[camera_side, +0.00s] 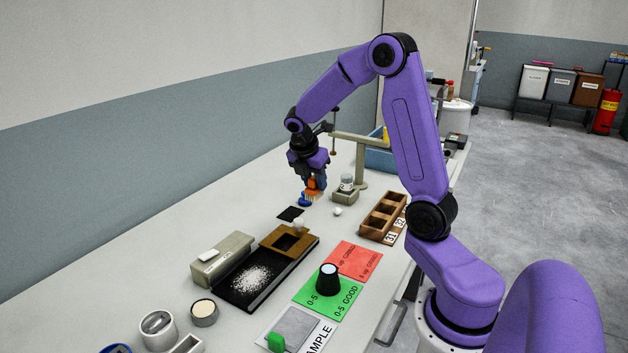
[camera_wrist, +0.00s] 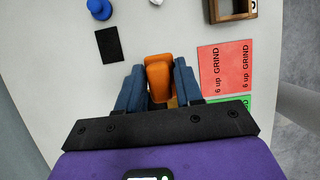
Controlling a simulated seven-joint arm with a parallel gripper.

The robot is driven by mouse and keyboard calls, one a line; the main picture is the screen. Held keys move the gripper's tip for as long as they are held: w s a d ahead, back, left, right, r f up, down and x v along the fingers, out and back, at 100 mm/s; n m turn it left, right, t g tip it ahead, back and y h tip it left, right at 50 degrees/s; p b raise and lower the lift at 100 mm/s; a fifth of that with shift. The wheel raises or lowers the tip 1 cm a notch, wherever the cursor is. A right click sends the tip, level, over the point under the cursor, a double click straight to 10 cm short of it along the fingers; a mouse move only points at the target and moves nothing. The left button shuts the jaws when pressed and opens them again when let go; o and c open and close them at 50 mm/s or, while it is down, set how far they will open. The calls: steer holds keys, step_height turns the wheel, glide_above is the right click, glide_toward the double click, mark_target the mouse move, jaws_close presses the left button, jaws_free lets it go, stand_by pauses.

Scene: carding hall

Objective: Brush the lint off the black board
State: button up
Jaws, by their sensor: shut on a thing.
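The black board (camera_side: 278,271) lies on the bench in the side view, with a scatter of white lint (camera_side: 249,286) over its middle and near part. A brown frame with a square opening (camera_side: 272,239) sits at its far end. My gripper (camera_side: 314,186) is beyond the board, low over the bench, shut on an orange-handled brush (camera_side: 315,184) with pale bristles pointing down. In the wrist view the orange handle (camera_wrist: 158,72) shows between the blue fingers. I cannot tell whether the bristles touch the bench. The lint is out of the wrist view.
A small black square (camera_side: 291,213) and a blue knobbed item (camera_side: 304,201) lie near my gripper. A grey-green box (camera_side: 222,262) stands left of the board. Red (camera_side: 354,261) and green (camera_side: 328,300) cards, a black cup (camera_side: 327,279) and a wooden tray (camera_side: 383,216) are to the right.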

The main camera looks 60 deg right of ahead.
steer(key=w+a+f+m+g+y, duration=0.1)
steer(key=w+a+f+m+g, duration=0.15)
steer(key=a+m, duration=0.45)
steer(key=w+a+f+m+g, duration=0.1)
steer(key=w+a+f+m, duration=0.15)
steer(key=a, duration=0.95)
steer(key=shift+n, duration=0.25)
steer(key=shift+s+d+f, duration=0.15)
steer(key=shift+f, duration=1.2)
steer(key=shift+s+d+f, duration=0.15)
steer(key=shift+f, duration=1.15)
step_height(320, 180, down, 2)
steer(key=shift+f, duration=0.1)
steer(key=shift+a, duration=0.85)
steer(key=shift+c, duration=0.3)
steer(key=shift+a, duration=4.55)
steer(key=shift+s, duration=0.35)
steer(key=shift+s+d, duration=0.1)
steer(key=shift+d, duration=5.15)
steer(key=shift+s+d, duration=0.15)
steer(key=shift+d, duration=0.05)
steer(key=shift+s+a, duration=0.3)
steer(key=shift+a, duration=5.15)
step_height(320, 180, up, 8)
